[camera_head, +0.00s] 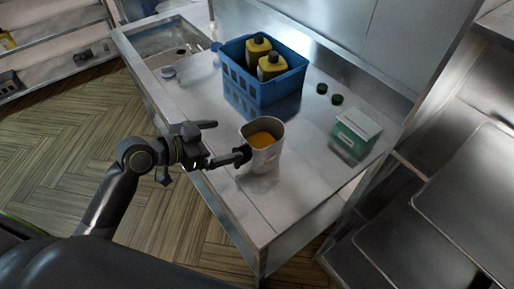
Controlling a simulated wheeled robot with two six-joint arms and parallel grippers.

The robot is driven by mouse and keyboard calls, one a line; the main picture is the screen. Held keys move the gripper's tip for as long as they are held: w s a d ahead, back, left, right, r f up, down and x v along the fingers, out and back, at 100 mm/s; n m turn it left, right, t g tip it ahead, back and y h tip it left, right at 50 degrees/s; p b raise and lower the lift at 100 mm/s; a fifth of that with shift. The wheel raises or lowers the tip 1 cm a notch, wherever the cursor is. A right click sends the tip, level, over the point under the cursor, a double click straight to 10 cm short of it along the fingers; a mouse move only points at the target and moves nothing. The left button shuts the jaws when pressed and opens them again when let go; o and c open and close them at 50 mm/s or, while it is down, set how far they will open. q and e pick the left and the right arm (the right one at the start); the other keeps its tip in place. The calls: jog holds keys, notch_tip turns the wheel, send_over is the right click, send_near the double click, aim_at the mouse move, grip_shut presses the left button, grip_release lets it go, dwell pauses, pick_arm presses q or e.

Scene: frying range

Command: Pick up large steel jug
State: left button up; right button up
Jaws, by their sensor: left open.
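The large steel jug (266,158) stands upright on the steel table, near its front edge. It holds an orange-yellow liquid (261,139). My left gripper (227,140) is open at the jug's left side. One finger points out above and behind, and the other reaches the jug's left wall near the rim. I cannot tell whether that finger touches it. The jug's handle is not clearly visible; the finger hides part of that side. My right gripper is out of view.
A blue basket (254,93) with two yellow bottles (271,67) stands behind the jug on the steel table (204,101). Two dark green caps (336,99) and a green-and-white box (356,132) lie to the right. A sink (168,48) is at the far left.

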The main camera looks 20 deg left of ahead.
aim_at(244, 145)
pick_arm(q)
jog(key=p+x, duration=0.1)
jog(key=x, duration=0.5)
jog(key=shift+w+d+f+p, duration=0.1)
jog(key=shift+w+d+p, duration=0.15)
jog(key=shift+p, duration=0.15)
jog(key=shift+w+d+f, duration=0.2)
jog(key=shift+w, duration=0.05)
jog(key=p+x, duration=0.1)
jog(key=x, duration=0.1)
jog(key=p+x, duration=0.1)
jog(key=x, duration=0.1)
jog(key=shift+d+f, duration=0.15)
jog(key=shift+f, duration=0.35)
jog(key=c, duration=1.6)
jog(key=shift+r, duration=0.1)
jog(key=shift+c, duration=0.6)
jog(key=shift+w+r, duration=0.1)
jog(key=shift+r, duration=0.05)
